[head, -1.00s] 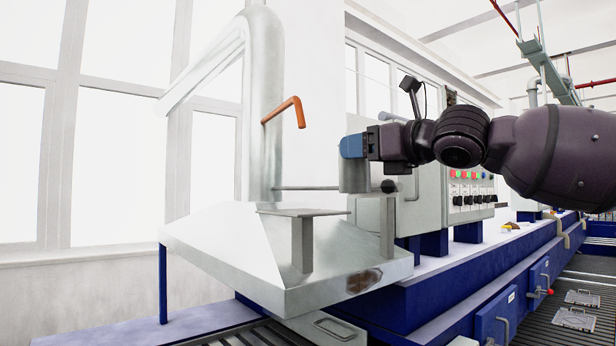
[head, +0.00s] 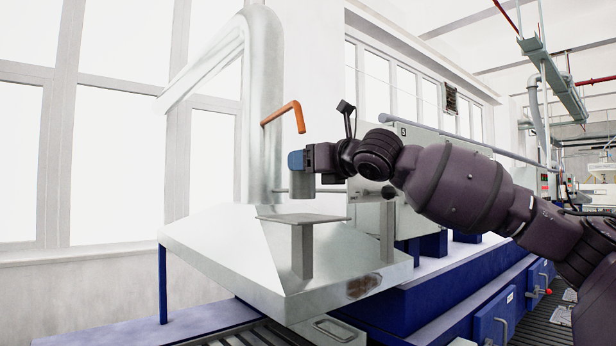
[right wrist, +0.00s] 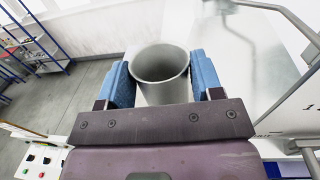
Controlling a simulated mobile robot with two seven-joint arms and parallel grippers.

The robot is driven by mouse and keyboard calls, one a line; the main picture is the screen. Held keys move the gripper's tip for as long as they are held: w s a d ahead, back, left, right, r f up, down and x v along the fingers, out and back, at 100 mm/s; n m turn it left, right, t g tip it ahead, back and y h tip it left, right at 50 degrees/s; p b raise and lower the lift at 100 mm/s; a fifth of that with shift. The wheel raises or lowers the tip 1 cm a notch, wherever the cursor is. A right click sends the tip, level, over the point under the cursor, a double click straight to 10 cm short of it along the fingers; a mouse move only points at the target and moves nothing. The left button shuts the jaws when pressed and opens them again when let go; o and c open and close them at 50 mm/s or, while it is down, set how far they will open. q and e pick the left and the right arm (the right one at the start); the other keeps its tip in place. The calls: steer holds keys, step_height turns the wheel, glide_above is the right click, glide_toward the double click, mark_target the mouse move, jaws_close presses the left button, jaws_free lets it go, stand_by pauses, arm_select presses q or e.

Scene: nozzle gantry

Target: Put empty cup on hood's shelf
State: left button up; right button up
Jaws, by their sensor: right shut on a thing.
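My right gripper (head: 297,161) is shut on the grey cup (head: 301,187), its blue fingers on either side of the wall. In the right wrist view the cup (right wrist: 160,88) is between both blue finger pads, and its open mouth shows an empty inside. The cup is upright. The hood's shelf (head: 302,218) is a small flat plate on a post, over the sloping metal hood (head: 220,245). In the head view the cup appears just above the shelf, with a gap below it. My left gripper is in neither view.
An orange bent handle (head: 284,114) sticks out from the hood's duct (head: 262,90), above my right gripper. A thin rod runs from the duct behind the cup. A grey cabinet (head: 430,195) stands behind my arm. The shelf's top is bare.

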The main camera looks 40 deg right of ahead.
mark_target(312, 178)
steer(key=shift+w+f, duration=0.1)
steer(key=shift+f, duration=1.6)
steer(key=o, duration=1)
steer(key=shift+f, duration=0.1)
arm_select(q)
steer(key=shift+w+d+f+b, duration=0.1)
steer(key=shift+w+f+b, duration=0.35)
steer(key=shift+b, duration=0.75)
arm_select(e)
steer(key=shift+s+d, duration=0.3)
steer(key=shift+s, duration=1.7)
steer(key=shift+s+d, duration=0.3)
steer(key=shift+s, duration=1.65)
steer(key=shift+s+d, duration=0.3)
steer(key=shift+s, duration=1.7)
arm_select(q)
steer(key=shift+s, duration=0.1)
arm_select(e)
steer(key=shift+s, duration=0.1)
